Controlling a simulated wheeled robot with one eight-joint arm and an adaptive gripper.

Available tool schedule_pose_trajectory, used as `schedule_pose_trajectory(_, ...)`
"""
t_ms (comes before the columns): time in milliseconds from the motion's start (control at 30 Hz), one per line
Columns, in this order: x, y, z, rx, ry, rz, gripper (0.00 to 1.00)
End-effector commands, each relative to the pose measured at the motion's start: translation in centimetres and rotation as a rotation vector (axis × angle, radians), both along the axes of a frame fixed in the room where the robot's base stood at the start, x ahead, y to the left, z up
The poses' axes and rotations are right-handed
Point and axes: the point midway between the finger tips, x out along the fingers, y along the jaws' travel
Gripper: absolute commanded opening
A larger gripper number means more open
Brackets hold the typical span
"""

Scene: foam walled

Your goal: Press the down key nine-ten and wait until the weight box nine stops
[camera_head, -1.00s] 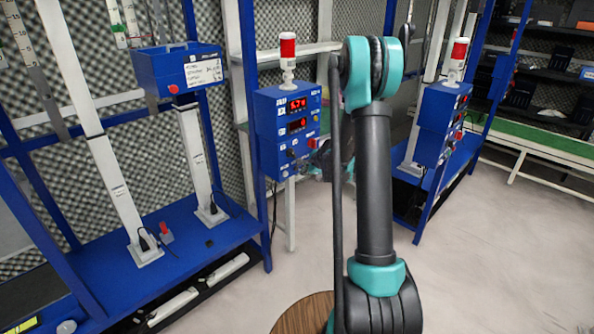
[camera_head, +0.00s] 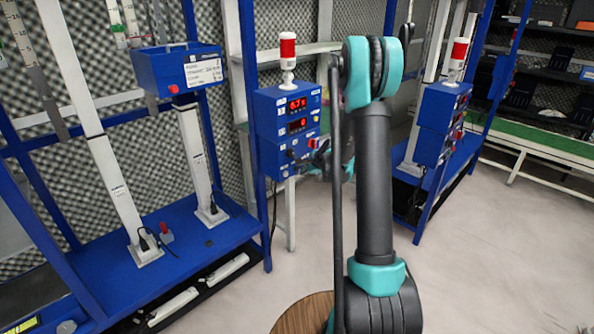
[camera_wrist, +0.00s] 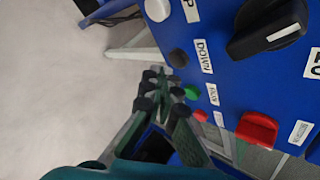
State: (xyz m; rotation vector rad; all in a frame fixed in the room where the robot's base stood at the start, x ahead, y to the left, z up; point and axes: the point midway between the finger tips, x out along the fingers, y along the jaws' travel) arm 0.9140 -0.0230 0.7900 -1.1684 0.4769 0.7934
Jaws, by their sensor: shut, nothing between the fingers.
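The blue control box (camera_head: 287,125) with two red displays stands on the frame in the head view. In the wrist view, its panel has a dark round key (camera_wrist: 178,58) beside the label DOWN. My gripper (camera_wrist: 162,90) is shut and empty, its fingertips just below that key in the picture; I cannot tell whether they touch the panel. In the head view my gripper (camera_head: 321,158) is at the box's lower right, partly hidden by my arm. A blue box with a paper label (camera_head: 180,70) is on the left rig; its number is not readable.
Near the fingertips are a green button (camera_wrist: 192,93), a small red button (camera_wrist: 201,115) and a big red switch (camera_wrist: 257,128). A black knob (camera_wrist: 268,28) and a pale round key (camera_wrist: 157,9) are above. A second control box (camera_head: 440,122) stands right of my arm.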

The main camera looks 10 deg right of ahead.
Motion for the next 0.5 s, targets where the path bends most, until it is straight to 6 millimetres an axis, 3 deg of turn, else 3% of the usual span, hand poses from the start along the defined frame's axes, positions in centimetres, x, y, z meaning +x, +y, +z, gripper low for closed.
schedule_pose_trajectory(500,0.67,0.49,0.03,0.0,0.0,0.0,0.0)
